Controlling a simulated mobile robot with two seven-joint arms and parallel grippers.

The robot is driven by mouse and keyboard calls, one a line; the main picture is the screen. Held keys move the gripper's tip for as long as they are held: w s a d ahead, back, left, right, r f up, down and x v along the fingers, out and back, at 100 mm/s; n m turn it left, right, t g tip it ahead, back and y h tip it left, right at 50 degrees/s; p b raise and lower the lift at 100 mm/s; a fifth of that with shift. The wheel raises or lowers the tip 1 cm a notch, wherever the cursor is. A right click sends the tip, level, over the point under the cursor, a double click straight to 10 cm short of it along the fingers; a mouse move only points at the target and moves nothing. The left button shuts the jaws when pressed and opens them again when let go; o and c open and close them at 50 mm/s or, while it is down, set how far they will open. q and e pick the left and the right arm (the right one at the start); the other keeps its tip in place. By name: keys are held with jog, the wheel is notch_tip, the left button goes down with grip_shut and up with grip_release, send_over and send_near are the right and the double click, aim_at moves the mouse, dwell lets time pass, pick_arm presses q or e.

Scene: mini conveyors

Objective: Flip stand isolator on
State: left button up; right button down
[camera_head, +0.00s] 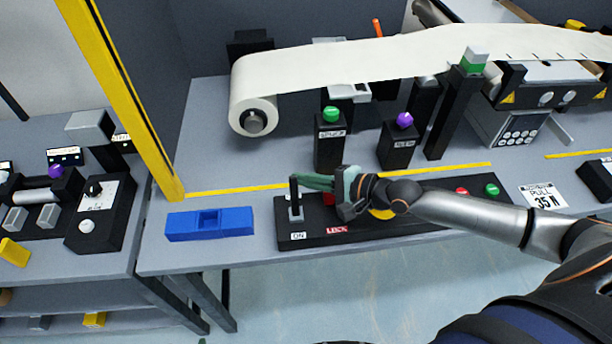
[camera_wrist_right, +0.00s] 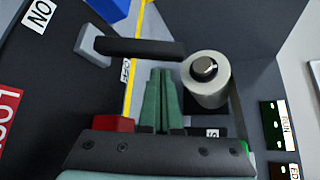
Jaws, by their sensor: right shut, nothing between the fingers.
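The stand isolator is a black lever (camera_head: 295,195) on a small grey base at the left end of a long black panel (camera_head: 425,218). The lever stands roughly upright in the head view. An ON label (camera_head: 298,236) lies on the near side of its base. In the right wrist view the lever (camera_wrist_right: 140,48) crosses ahead of the fingertips, with an OFF label (camera_wrist_right: 126,70) on the side nearer the gripper. My right gripper (camera_head: 308,182) is shut and empty, its green fingertips close beside the lever. I cannot tell whether they touch. My left gripper is out of view.
A red LOCK label (camera_head: 337,230) lies on the panel, with red and green buttons (camera_head: 491,190) farther right. A blue block (camera_head: 210,224) lies left of the panel. A yellow post (camera_head: 120,95) stands at the table's left. A white roll (camera_head: 254,105) hangs behind.

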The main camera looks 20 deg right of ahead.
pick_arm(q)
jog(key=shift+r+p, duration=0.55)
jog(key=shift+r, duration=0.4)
pick_arm(e)
jog(key=shift+s+a+r, duration=0.15)
jog(key=shift+s+r, duration=0.1)
jog(key=shift+s, duration=0.2)
jog(key=shift+s+a+r, duration=0.1)
jog(key=shift+s+r, duration=0.15)
jog(key=shift+s, duration=0.2)
